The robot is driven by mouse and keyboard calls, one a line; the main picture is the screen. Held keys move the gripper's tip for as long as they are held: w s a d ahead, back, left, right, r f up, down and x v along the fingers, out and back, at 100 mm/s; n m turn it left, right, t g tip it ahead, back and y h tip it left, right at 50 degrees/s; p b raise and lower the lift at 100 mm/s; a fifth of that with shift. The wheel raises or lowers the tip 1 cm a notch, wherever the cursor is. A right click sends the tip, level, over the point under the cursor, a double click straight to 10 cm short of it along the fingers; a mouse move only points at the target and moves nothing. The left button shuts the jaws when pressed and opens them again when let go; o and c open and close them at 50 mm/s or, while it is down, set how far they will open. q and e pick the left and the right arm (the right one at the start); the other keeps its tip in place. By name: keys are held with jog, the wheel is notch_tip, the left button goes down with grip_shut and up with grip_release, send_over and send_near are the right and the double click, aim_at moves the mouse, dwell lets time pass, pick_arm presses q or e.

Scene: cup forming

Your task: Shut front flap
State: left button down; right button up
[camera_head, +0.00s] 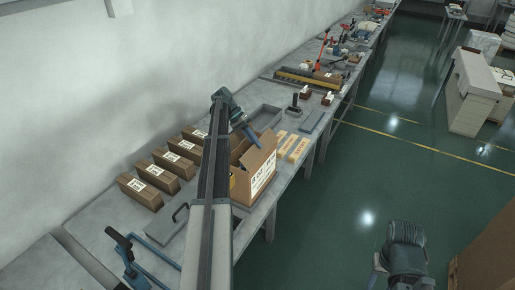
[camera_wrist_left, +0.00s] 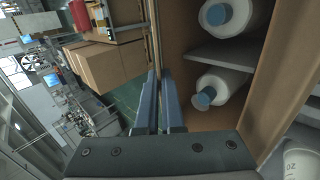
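The cardboard box (camera_head: 241,188) stands at the front edge of the bench, its front flap (camera_head: 264,167) raised. My left gripper (camera_head: 256,142) reaches down to the flap's upper edge in the head view. In the left wrist view my two blue fingers (camera_wrist_left: 159,100) are close together at a cardboard edge (camera_wrist_left: 154,35) seen end-on. I cannot tell whether they are closed on it. Two white bottles with blue caps (camera_wrist_left: 222,88) lie inside the box, on the right of that view. My right arm shows at the lower right of the head view; its fingers cannot be made out.
A row of brown labelled boxes (camera_head: 164,178) stands along the wall, left of my left arm. Two small yellowish packs (camera_head: 298,150) lie right of the box. A grey tray (camera_head: 264,117) lies behind it. The green floor (camera_head: 345,190) in front of the bench is clear.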

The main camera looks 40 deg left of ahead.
pick_arm(q)
jog(key=shift+a, duration=0.15)
pick_arm(e)
jog(key=shift+f, duration=0.15)
pick_arm(q)
jog(key=c, duration=1)
grip_release()
jog(key=shift+c, duration=0.2)
